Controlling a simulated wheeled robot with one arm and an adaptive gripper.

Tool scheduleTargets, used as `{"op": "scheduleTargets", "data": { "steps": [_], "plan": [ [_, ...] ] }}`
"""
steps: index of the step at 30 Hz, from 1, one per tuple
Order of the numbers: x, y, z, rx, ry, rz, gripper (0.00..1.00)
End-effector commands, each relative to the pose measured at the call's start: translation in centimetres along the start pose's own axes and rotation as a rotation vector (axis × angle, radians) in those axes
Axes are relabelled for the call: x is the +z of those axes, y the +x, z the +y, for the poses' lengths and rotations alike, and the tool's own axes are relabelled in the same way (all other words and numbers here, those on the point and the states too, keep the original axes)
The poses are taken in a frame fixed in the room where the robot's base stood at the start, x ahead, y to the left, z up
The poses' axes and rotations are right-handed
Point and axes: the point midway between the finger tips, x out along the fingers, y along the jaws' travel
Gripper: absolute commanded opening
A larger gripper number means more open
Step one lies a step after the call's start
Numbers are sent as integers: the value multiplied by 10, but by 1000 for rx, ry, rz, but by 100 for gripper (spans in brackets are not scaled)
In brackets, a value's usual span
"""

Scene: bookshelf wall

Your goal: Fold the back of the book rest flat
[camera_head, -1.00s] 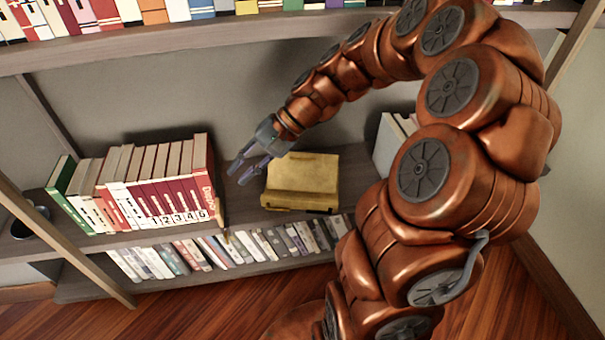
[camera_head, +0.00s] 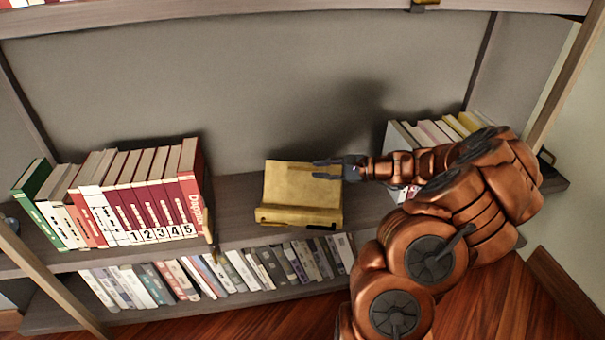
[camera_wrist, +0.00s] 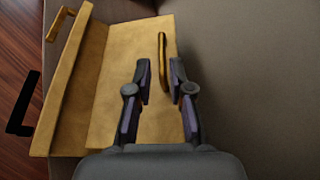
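The yellow book rest (camera_head: 288,183) stands on the middle shelf, with a back panel and a lip along its front. In the wrist view its back panel (camera_wrist: 112,85) and front ledge (camera_wrist: 68,85) meet at an angle. A brass handle (camera_wrist: 162,45) runs along the back panel. My gripper (camera_head: 316,170) is at the right upper part of the back panel. In the wrist view my gripper (camera_wrist: 160,68) is open, with the handle between its fingertips and gaps visible on both sides. Whether it touches the panel cannot be told.
A row of red and white numbered books (camera_head: 150,200) stands left of the rest. More books (camera_head: 440,128) stand to the right, behind my arm. A lower row of books (camera_head: 240,270) lies below the shelf edge. Bare shelf (camera_head: 238,200) separates the rest from the left books.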

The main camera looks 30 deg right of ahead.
Motion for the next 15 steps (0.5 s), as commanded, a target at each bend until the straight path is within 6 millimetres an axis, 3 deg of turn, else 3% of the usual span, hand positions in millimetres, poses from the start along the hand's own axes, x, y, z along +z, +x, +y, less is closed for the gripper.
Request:
{"op": "scheduleTargets", "data": {
  "steps": [9, 15],
  "plan": [
    [-1, 47, 2, 3, -2, 0, 21],
    [0, 61, 1, 2, -2, -1, 21]
  ]
}}
